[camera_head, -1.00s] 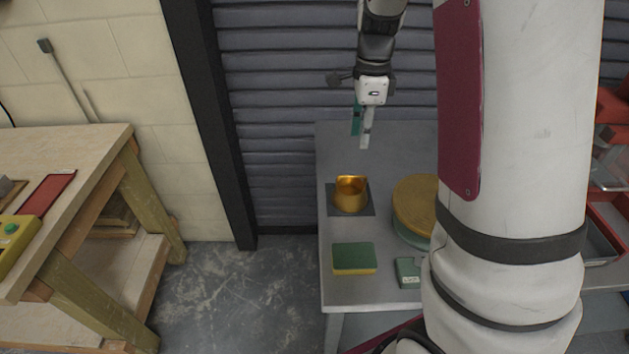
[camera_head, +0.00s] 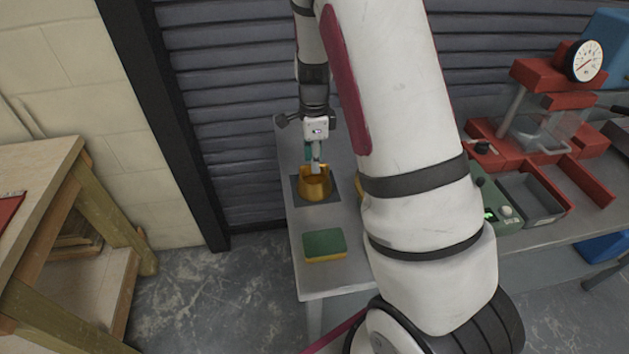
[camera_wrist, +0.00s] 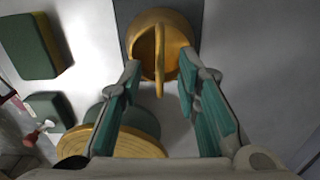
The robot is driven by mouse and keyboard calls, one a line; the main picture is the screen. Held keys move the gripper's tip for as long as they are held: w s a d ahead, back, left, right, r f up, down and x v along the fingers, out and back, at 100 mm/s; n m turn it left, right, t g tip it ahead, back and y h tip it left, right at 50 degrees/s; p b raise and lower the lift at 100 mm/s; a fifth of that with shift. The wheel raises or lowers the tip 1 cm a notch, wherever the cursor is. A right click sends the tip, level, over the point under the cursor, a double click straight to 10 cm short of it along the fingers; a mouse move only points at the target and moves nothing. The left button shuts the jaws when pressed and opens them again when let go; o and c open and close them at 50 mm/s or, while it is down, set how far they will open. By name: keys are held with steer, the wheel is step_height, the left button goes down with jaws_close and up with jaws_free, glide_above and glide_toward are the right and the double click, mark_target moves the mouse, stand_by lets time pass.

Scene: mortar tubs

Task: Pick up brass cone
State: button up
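The brass cone (camera_head: 313,187) is a gold, hollow, open-topped piece standing upright on a dark square plate (camera_head: 332,197) on the grey table. In the wrist view the cone (camera_wrist: 148,62) is at top centre, its opening and a raised rim part facing the camera. My gripper (camera_head: 313,164) points down just above and behind the cone in the head view. In the wrist view my gripper (camera_wrist: 158,88) is open, with teal finger pads apart on either side of the cone's near rim. I cannot tell whether a finger touches it.
A green and yellow sponge (camera_head: 324,245) lies in front of the cone. A round wooden-topped tub (camera_wrist: 110,140) and a small green box (camera_wrist: 50,109) are nearby in the wrist view. A red press with a gauge (camera_head: 545,100) stands at right. A ribbed shutter is behind the table.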

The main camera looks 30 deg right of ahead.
mark_target(314, 176)
steer(key=shift+f, duration=1.45)
steer(key=shift+c, duration=0.5)
jaws_close()
steer(key=shift+r, duration=0.15)
